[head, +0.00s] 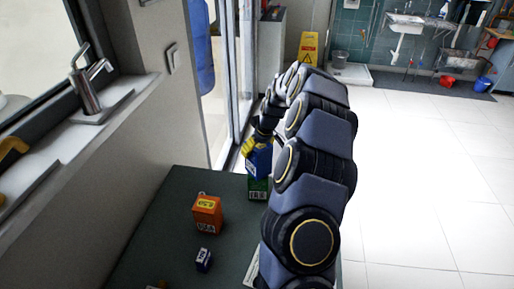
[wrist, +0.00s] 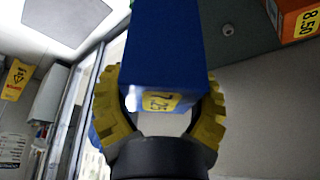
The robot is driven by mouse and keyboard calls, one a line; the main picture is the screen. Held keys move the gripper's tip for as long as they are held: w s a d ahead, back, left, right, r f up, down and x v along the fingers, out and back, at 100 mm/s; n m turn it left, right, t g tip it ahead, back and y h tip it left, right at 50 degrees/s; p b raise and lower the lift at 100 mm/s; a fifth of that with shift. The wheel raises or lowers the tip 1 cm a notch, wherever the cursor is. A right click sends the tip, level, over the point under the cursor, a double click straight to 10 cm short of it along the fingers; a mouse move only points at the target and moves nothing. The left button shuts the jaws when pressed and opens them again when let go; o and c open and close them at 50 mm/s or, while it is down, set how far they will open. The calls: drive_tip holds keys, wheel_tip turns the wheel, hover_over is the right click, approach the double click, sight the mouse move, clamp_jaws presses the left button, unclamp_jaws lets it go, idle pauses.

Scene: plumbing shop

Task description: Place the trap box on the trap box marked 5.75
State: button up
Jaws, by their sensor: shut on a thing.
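A blue trap box (head: 260,161) is held in my gripper (head: 257,146), whose yellow fingers are shut on it. In the wrist view, the blue box (wrist: 165,50) fills the space between the yellow fingers (wrist: 158,115), and its yellow label reads 7.25. A green box (head: 258,188) stands on the dark table (head: 160,225), directly below the blue box in the head view. I cannot tell whether the two touch. An orange box (head: 207,215) stands to the left; its label reads 8.50 in the wrist view (wrist: 295,22). No label reading 5.75 is legible.
A white sheet (head: 251,270) lies beside my arm. A wall and window ledge with a tap (head: 87,95) border the table on the left. The table's middle is clear. A yellow floor sign (head: 309,48) stands beyond.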

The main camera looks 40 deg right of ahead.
drive_tip(key=o, duration=1.2)
drive_tip(key=shift+f, duration=0.1)
drive_tip(key=v, duration=1.2)
drive_tip(key=s+a+r+n+y, duration=0.1)
drive_tip(key=s+a+r, duration=0.2)
drive_tip(key=a, duration=0.8)
drive_tip(key=s+a+r+g, duration=0.1)
drive_tip(key=s+a+g, duration=0.2)
drive_tip(key=s+a, duration=0.6)
drive_tip(key=s+a+f+g, duration=0.1)
drive_tip(key=s+a, duration=0.1)
drive_tip(key=s, duration=0.4)
drive_tip(key=s+a+g, duration=0.1)
drive_tip(key=s+a, duration=0.1)
drive_tip(key=s, duration=0.4)
drive_tip(key=s+a+f+m+g+h, duration=0.1)
drive_tip(key=s+a, duration=0.1)
drive_tip(key=s, duration=0.5)
drive_tip(key=shift+a+f, duration=0.1)
drive_tip(key=shift+f, duration=0.25)
